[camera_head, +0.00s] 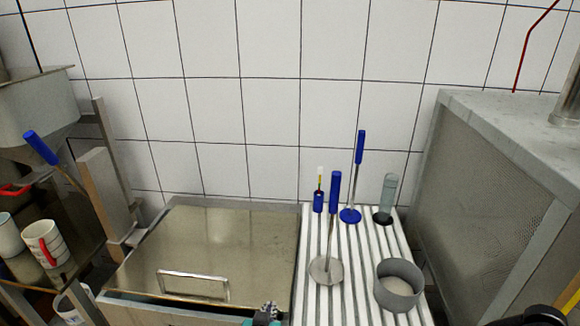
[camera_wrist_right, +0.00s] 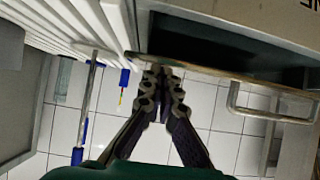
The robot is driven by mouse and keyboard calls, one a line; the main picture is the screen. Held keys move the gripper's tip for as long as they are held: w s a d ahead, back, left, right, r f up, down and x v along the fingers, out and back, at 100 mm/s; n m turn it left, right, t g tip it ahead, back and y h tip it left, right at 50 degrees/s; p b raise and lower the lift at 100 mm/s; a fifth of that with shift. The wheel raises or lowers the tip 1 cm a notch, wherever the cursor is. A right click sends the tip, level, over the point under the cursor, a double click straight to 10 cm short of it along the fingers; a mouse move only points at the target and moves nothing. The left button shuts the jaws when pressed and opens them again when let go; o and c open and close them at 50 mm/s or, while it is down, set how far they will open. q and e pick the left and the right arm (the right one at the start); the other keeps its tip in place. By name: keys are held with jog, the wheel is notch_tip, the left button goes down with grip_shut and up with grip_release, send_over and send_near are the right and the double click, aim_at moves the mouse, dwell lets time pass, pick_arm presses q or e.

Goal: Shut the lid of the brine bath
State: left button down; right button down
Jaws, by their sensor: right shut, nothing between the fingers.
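The brine bath's steel lid (camera_head: 225,238) lies in the lower middle of the head view, with a bar handle (camera_head: 193,285) near its front edge. In the right wrist view a dark gap (camera_wrist_right: 215,45) shows between the bath's body (camera_wrist_right: 250,18) and the lid's edge, so the lid looks partly raised; the handle is there too (camera_wrist_right: 268,116). My right gripper (camera_head: 267,310) is at the lid's front right corner. In the wrist view my right gripper (camera_wrist_right: 163,75) is shut and empty, its tips close to the lid's edge; contact is unclear. My left gripper is out of view.
A white ribbed drainer (camera_head: 345,300) right of the bath holds blue-handled tools (camera_head: 334,195), a glass cylinder (camera_head: 387,195) and a grey mould (camera_head: 399,283). A grey metal cabinet (camera_head: 470,190) stands further right. Mugs (camera_head: 44,243) stand on a shelf at left.

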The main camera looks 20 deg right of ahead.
jog(key=shift+s+f+b, duration=0.15)
jog(key=shift+f+b, duration=0.5)
jog(key=shift+f, duration=0.55)
jog(key=shift+r, duration=0.15)
